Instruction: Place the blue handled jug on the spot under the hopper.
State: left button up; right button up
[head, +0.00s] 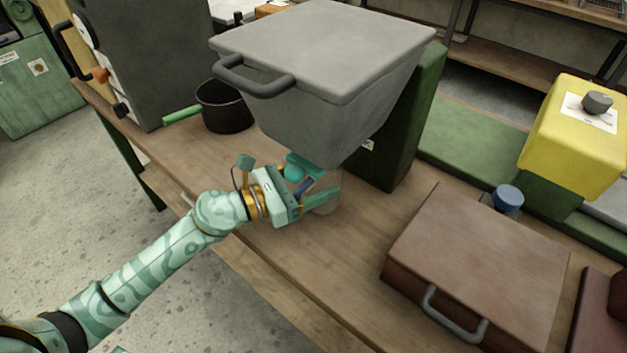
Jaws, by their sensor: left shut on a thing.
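The grey hopper (318,100) stands over the workbench with a dark handle on its front. My left gripper (313,185) reaches in from the left, just under the hopper's lower end. It is shut on the blue handled jug, whose dark blue handle (305,187) shows between the fingers. The jug's pale, see-through body (326,207) shows just beyond and below the fingers, low over the bench. The gripper and hopper hide much of the jug. I cannot tell whether its base touches the bench. The spot under the hopper is not distinguishable. My right gripper is out of view.
A black pot (224,106) with a green handle stands left of the hopper. A brown case (477,265) lies to the right, with a blue cylinder (508,198) behind it. A yellow bin (574,135) stands at the far right. The bench (290,248) is clear in front.

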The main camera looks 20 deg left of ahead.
pick_arm(q)
jog(key=shift+f, duration=0.3)
jog(key=shift+f, duration=0.1)
jog(key=shift+f, duration=0.15)
jog(key=o, duration=1)
jog(key=shift+o, duration=0.2)
jog(key=shift+r, duration=0.2)
jog(key=b+v, duration=0.1)
jog(key=v, duration=1.1)
jog(key=shift+s+r, duration=0.1)
